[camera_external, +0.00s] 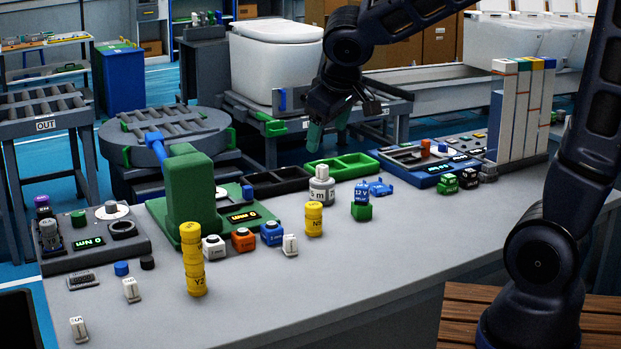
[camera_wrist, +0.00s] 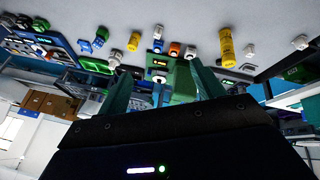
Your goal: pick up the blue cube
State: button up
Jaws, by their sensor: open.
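The blue cube (camera_external: 271,232) stands on the grey bench just right of an orange cube (camera_external: 243,239) and behind a small white cube (camera_external: 290,245). In the wrist view the blue cube (camera_wrist: 157,47) is small and far off, near the top middle, beside the orange cube. My gripper (camera_external: 328,131) is raised over the far side of the bench, behind and right of the blue cube and well apart from it. Its two green fingers are spread with nothing between them, as the wrist view shows too (camera_wrist: 161,85).
A green press-like machine (camera_external: 188,195) stands left of the cubes. Yellow cylinders (camera_external: 314,219) stand on both sides of them. A blue block labelled 12 V (camera_external: 361,194) sits on a green block (camera_external: 361,211) to the right. The bench's front right is bare.

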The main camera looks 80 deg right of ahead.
jog(key=w+d+f+m, duration=0.2)
jog(key=w+d+f, duration=0.7)
jog(key=w+d, duration=0.1)
jog(key=m+y, duration=0.1)
jog(key=m, duration=0.2)
send_near(272, 224)
jog(key=x, duration=0.5)
jog(key=shift+s+a+f, duration=0.1)
jog(key=shift+s+f, duration=0.05)
jog(key=shift+f, duration=0.2)
jog(key=shift+x, duration=3)
jog(key=shift+r, duration=0.1)
jog(key=c, duration=1.1)
jog(key=shift+r, duration=0.1)
